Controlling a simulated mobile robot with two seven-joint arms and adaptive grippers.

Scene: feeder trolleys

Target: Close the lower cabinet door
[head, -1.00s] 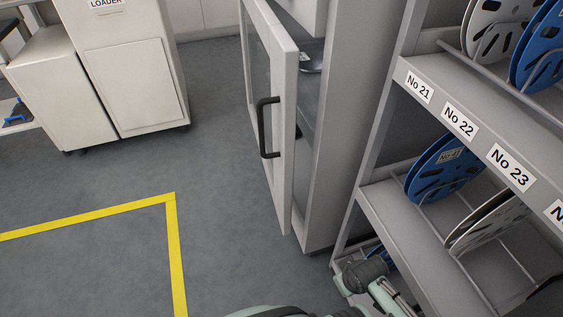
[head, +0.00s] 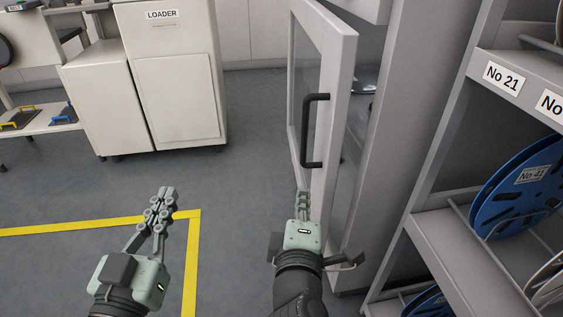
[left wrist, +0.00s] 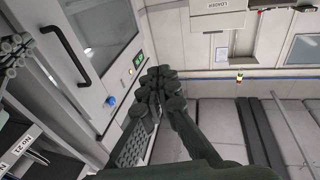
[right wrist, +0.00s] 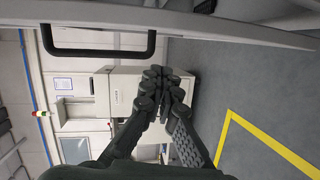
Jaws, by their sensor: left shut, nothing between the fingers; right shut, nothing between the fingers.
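The cabinet door (head: 342,60) has a pale frame, a glass pane and a black bar handle (head: 316,130). It stands open from the grey cabinet (head: 405,110), with a gap showing the inside. My right gripper (head: 303,193) is shut and empty, just below the handle in the head view; I cannot tell whether it touches the door. In the right wrist view the door (right wrist: 225,30) and handle (right wrist: 100,51) lie above the fingertips (right wrist: 163,82). My left gripper (head: 166,192) is shut and empty over the floor, left of the door, clearly apart from it.
A reel rack (head: 452,75) with blue reels (head: 520,185) stands close at the right. The white loader cabinet (head: 175,95) stands at the back left. A yellow line (head: 192,265) marks the open floor left of the door.

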